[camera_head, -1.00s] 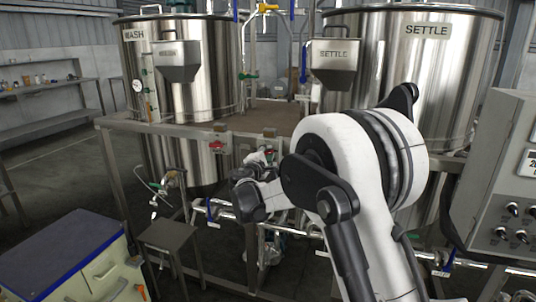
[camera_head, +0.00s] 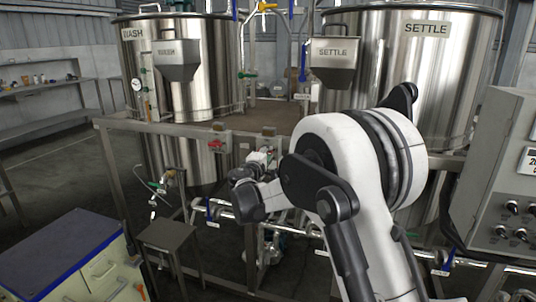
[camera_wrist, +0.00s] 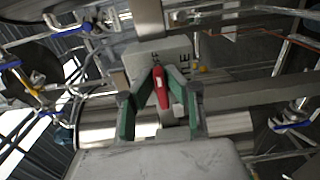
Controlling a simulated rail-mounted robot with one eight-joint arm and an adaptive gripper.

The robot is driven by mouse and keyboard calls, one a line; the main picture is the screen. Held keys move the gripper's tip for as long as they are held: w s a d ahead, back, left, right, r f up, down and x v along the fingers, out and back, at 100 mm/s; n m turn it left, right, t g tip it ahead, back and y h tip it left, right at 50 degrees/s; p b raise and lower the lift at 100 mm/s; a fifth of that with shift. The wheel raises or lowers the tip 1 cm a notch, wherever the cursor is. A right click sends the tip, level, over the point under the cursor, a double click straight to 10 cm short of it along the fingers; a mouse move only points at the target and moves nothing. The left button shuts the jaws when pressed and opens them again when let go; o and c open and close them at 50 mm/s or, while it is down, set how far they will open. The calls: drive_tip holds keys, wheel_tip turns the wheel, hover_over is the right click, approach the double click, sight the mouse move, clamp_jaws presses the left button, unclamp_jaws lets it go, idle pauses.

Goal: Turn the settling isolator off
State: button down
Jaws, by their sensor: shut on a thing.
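In the wrist view, the settling isolator is a grey box (camera_wrist: 142,58) with a red handle (camera_wrist: 160,90) on its front. Dark letters show partly on the box, but the fingers cover much of the label. My gripper (camera_wrist: 162,76) has its green-padded fingers closed in on both sides of the red handle, shut on it. The handle lies roughly along the fingers, slightly tilted. In the head view, my gripper (camera_head: 262,160) is at the frame's front rail, below the SETTLE hopper, and my wrist largely hides the isolator there.
A similar red handle (camera_head: 216,146) sits on the rail to the left, below the WASH tank (camera_head: 215,90). The SETTLE tank (camera_head: 420,75) stands behind my arm. A grey control panel (camera_head: 495,180) is close on the right. Pipes with blue-handled valves run below.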

drive_tip(key=c, duration=1.8)
unclamp_jaws()
drive_tip(key=v, duration=1.2)
